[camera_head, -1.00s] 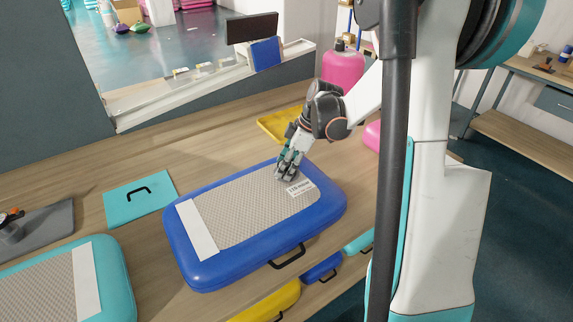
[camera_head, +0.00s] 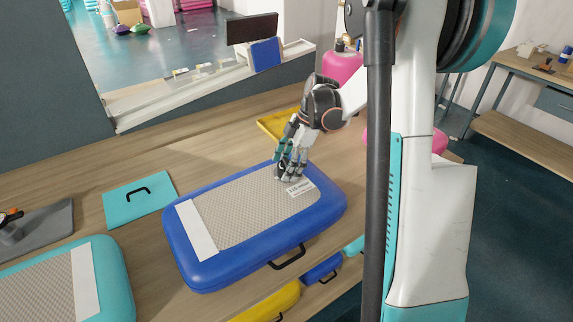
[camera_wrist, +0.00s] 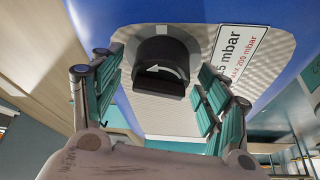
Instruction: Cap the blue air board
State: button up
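The blue air board (camera_head: 325,206) lies flat on the wooden table with a grey textured top, a white strip and a pressure label (camera_head: 300,187). In the wrist view a black cap (camera_wrist: 162,65) with a white curved arrow sits at the valve spot on the board (camera_wrist: 200,10), beside the label (camera_wrist: 240,50). My gripper (camera_head: 288,176) is over the far right part of the board's top. In the wrist view its teal-padded fingers (camera_wrist: 160,95) are apart, one on each side of the cap, with small gaps visible. The cap is hidden behind the fingers in the head view.
A teal board (camera_head: 118,270) lies at the lower left, with a teal panel (camera_head: 139,199) and a grey plate (camera_head: 45,228) behind it. A yellow tray (camera_head: 272,124) is behind my gripper. A pink canister (camera_head: 341,68) stands farther back. Yellow (camera_head: 268,303) and blue cases sit below the front edge.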

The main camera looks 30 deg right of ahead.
jog(key=v, duration=1.2)
dwell(0.3)
